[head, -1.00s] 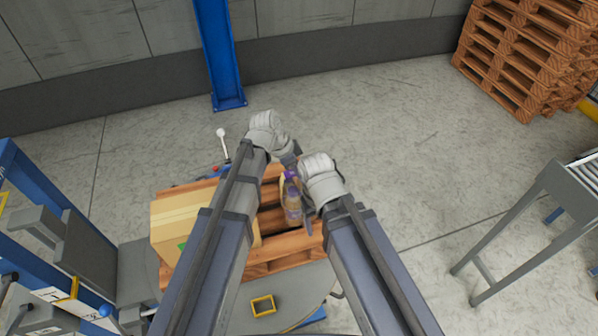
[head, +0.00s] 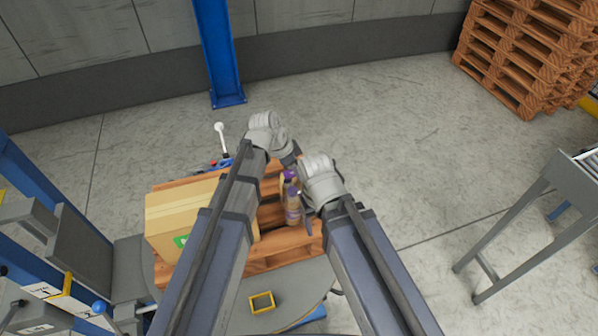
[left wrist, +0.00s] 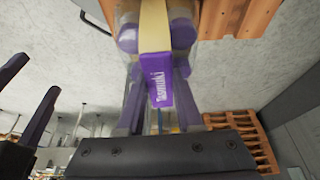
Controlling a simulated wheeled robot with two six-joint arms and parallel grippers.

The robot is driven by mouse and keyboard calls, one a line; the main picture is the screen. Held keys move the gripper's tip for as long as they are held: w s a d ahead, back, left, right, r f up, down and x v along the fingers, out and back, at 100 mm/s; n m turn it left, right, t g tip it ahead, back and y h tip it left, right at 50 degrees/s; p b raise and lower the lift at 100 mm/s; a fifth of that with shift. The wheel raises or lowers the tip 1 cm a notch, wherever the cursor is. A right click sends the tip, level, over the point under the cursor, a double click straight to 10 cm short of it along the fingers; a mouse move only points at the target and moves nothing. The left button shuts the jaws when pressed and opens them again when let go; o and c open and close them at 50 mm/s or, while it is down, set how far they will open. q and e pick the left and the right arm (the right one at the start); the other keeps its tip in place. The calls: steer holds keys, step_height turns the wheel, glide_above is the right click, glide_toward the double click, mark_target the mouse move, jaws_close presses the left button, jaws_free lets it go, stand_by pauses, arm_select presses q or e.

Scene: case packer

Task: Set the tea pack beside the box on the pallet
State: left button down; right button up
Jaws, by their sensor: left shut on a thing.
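The tea pack (head: 292,203) is a bundle of clear bottles with purple caps and a purple label. In the head view it hangs between my grippers, over the right part of the wooden pallet (head: 290,251). The left wrist view shows its purple label (left wrist: 161,87) close up. My left gripper (head: 291,160) is shut on the pack; its fingers are mostly hidden. My right gripper (head: 309,215) is beside the pack's right side; whether it grips is hidden. The cardboard box (head: 177,220) sits on the pallet's left part, partly behind my left arm. Whether the pack touches the pallet is unclear.
The pallet stands on a round grey platform (head: 300,292) with a yellow square frame (head: 262,302). Blue machinery (head: 40,190) is at the left and a roller conveyor (head: 560,190) at the right. Stacked pallets (head: 520,55) stand far right. Bare pallet slats show beside the box.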

arm_select(q)
steer(key=c, duration=0.6)
jaws_free()
steer(key=shift+o, duration=0.2)
steer(key=shift+r, duration=0.1)
steer(key=shift+a+r+p, duration=0.2)
steer(key=shift+r+p, duration=0.35)
steer(key=shift+p, duration=0.15)
steer(key=p+v, duration=1)
steer(key=v, duration=0.1)
steer(key=s+a+f+n+g+y, duration=0.1)
steer(key=s+n+y, duration=0.4)
steer(key=s+n, duration=0.5)
steer(key=s+a+f, duration=0.1)
steer(key=s, duration=0.4)
steer(key=shift+s+n+g, duration=0.3)
steer(key=shift+n+g, duration=0.1)
